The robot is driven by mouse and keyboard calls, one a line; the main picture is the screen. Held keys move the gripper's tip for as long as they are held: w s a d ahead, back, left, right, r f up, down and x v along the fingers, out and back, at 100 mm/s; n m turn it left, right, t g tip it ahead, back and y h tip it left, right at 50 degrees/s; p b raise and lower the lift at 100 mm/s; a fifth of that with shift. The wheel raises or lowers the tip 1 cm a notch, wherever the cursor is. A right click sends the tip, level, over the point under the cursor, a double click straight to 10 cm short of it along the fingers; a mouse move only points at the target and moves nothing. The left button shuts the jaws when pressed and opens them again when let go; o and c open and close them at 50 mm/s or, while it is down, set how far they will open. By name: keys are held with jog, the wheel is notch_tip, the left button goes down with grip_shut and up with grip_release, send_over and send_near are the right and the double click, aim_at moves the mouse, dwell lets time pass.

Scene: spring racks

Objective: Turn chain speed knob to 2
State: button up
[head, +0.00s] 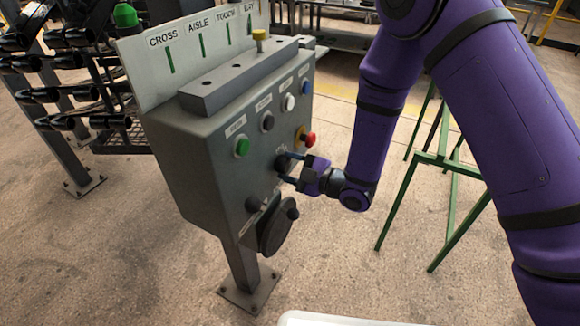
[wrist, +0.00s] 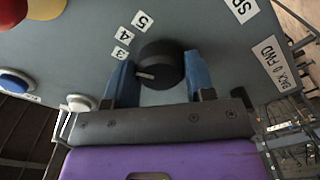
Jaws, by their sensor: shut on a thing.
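The chain speed knob (wrist: 162,62) is a round black knob on the grey control box's front. Any lower numbers are hidden. My gripper (wrist: 159,76) is shut on the knob, one blue finger on each side. In the head view, my gripper (head: 291,170) reaches the knob (head: 283,163) from the right.
The control box (head: 190,170) stands on a post. Green, black, white and blue buttons and a red emergency button (head: 309,139) sit above the knob. A green stand (head: 440,160) is behind my arm.

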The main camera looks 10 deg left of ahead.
jog(key=n, duration=0.4)
jog(key=shift+n, duration=1.8)
jog(key=o, duration=0.9)
jog(key=v, duration=1)
jog(key=shift+s+d+r, duration=0.1)
jog(key=shift+s+d, duration=0.05)
jog(key=shift+d, duration=0.25)
